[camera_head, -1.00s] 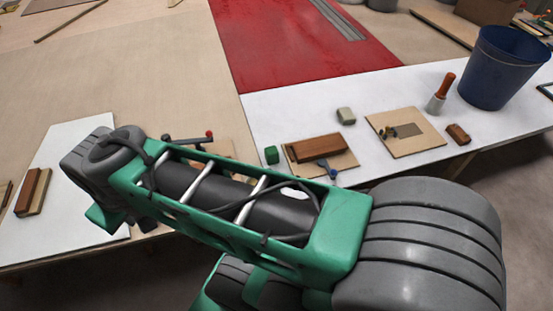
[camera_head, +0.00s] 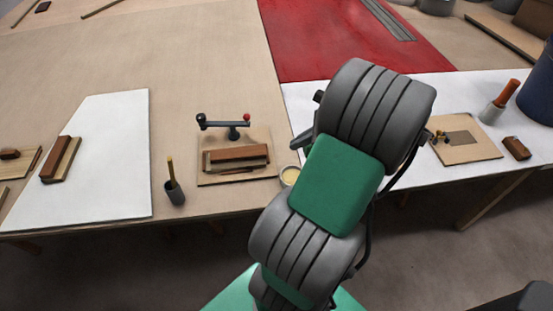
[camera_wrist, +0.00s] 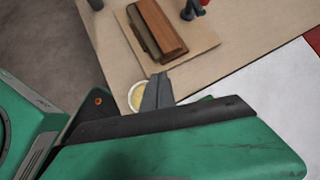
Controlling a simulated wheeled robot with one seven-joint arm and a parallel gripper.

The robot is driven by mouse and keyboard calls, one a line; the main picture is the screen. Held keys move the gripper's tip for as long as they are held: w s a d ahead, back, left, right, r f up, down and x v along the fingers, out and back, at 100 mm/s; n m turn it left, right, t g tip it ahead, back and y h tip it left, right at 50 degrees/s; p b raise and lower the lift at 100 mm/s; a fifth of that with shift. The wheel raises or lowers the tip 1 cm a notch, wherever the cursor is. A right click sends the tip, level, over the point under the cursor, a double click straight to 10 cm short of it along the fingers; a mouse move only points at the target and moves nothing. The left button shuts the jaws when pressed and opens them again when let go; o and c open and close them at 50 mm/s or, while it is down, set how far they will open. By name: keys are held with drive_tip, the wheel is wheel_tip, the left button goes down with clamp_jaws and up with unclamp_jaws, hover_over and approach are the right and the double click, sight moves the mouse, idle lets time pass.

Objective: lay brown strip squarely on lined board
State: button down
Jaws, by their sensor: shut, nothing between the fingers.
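A red-brown strip (camera_head: 240,153) lies on paler wood on a small tan board (camera_head: 262,137), left of my arm in the head view. The strip (camera_wrist: 160,25) and the board (camera_wrist: 203,38) also show at the top of the wrist view. I cannot make out lines on this board. My gripper (camera_wrist: 158,84) is shut and empty, in front of the board's near edge and beside a round cup of yellow stuff (camera_wrist: 138,97). In the head view my arm hides the gripper. A second brown strip (camera_head: 57,150) lies on a light strip on the white sheet at left.
At right are a board with a grey patch (camera_head: 482,149), a red-handled tool (camera_head: 497,102), a brown block (camera_head: 516,148) and a blue bucket (camera_head: 540,95).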

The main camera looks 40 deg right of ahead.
drive_tip(key=s+d+f+m+t, duration=0.1)
drive_tip(key=s+d+m, duration=0.2)
drive_tip(key=b, duration=0.2)
approach(266, 158)
drive_tip(key=f, duration=0.3)
drive_tip(key=shift+s+d+f, duration=0.1)
drive_tip(key=shift+d, duration=0.3)
drive_tip(key=w, duration=0.1)
drive_tip(key=w+a, duration=0.1)
drive_tip(key=w, duration=0.1)
drive_tip(key=shift+w+a+f, duration=0.2)
drive_tip(key=shift+a+f, duration=0.05)
drive_tip(key=shift+a, duration=0.1)
drive_tip(key=shift+w+a, duration=0.15)
drive_tip(key=shift+w, duration=0.25)
drive_tip(key=shift+r+p, duration=0.15)
drive_tip(key=shift+p, duration=0.25)
